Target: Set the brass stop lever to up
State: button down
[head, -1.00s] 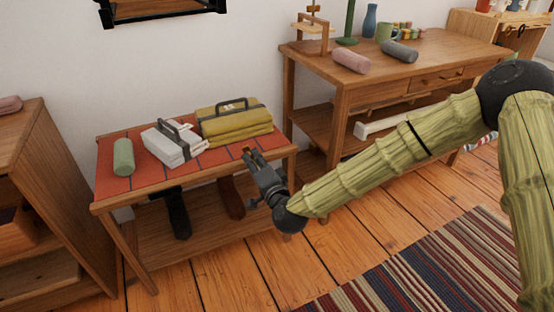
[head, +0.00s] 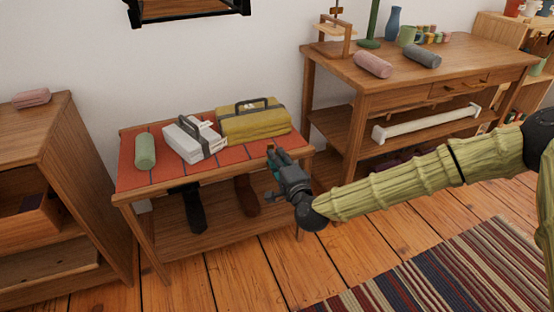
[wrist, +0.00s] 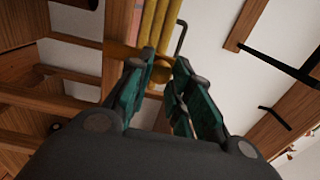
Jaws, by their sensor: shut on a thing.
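The brass stop lever shows in the wrist view as a brass-coloured bar with a rounded knob (wrist: 162,72) between my fingertips. In the head view only a tiny brass spot (head: 270,147) shows at the fingertips, by the front edge of the red-topped bench (head: 215,170). My gripper (head: 276,155) is at the bench's front right part, with its fingers pointing up and away. In the wrist view the teal-padded fingers (wrist: 165,66) are on either side of the knob and shut on it. The lever's mount and its exact angle are hidden or too small to tell.
A yellow folded bundle (head: 252,122) with a dark handle lies just behind the gripper. A white bundle (head: 190,142) and a green roll (head: 145,151) lie further left. A wooden desk (head: 450,65) stands at right.

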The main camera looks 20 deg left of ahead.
jog(key=shift+w+d+r, duration=0.1)
jog(key=shift+w, duration=0.1)
jog(key=c, duration=1.3)
grip_release()
jog(key=shift+o, duration=0.2)
jog(key=shift+s, duration=0.1)
jog(key=v, duration=1.2)
